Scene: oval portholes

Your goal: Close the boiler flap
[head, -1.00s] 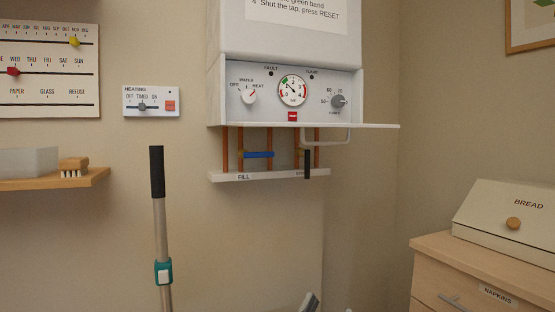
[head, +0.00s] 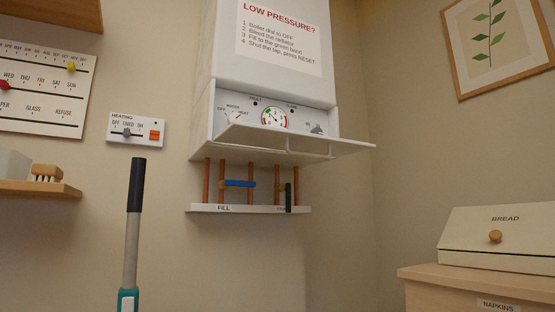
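The boiler (head: 268,75) hangs on the wall at the upper middle of the head view. Its white flap (head: 260,145) is open, hinged at the bottom of the control panel and sticking out toward me. I see its underside, with a thin bar handle (head: 312,155) below it. The flap covers the lower part of the panel; the gauge (head: 274,118) and parts of the dials show above its edge. Neither of my grippers is in view.
Under the boiler are copper pipes, a blue tap lever (head: 238,184) and a white FILL strip (head: 250,209). A dark-gripped pole (head: 134,190) stands front left. A shelf (head: 38,189) is at left, a bread bin (head: 500,245) on a cabinet at right.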

